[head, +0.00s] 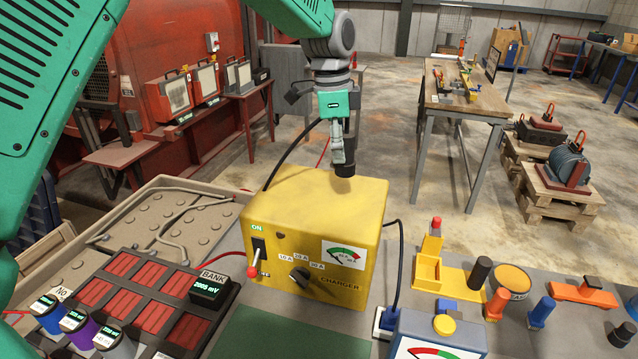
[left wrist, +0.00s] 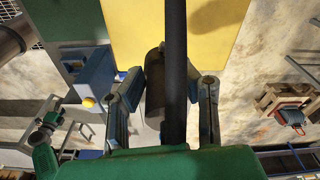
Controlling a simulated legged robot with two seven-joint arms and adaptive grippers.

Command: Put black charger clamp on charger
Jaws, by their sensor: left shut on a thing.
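The yellow charger (head: 225,215) stands on the bench, with an ON label, a red-tipped switch, a dial and a meter on its front. My left gripper (head: 342,155) hangs over the charger's rear right top, shut on the black charger clamp (head: 345,168). In the left wrist view the dark clamp (left wrist: 155,92) sits between the fingers, and a black cable (left wrist: 175,50) runs past it over the yellow top (left wrist: 215,30). In the head view a black cable arcs from behind the charger up to the gripper. Contact between clamp and charger is unclear.
A battery bank panel (head: 150,300) with coloured cylinders is at left, beside a large beige battery (head: 165,220). A blue-grey meter box (head: 440,335) stands right front. Yellow, orange and black parts (head: 485,275) lie on the right bench. A red cable runs behind the charger.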

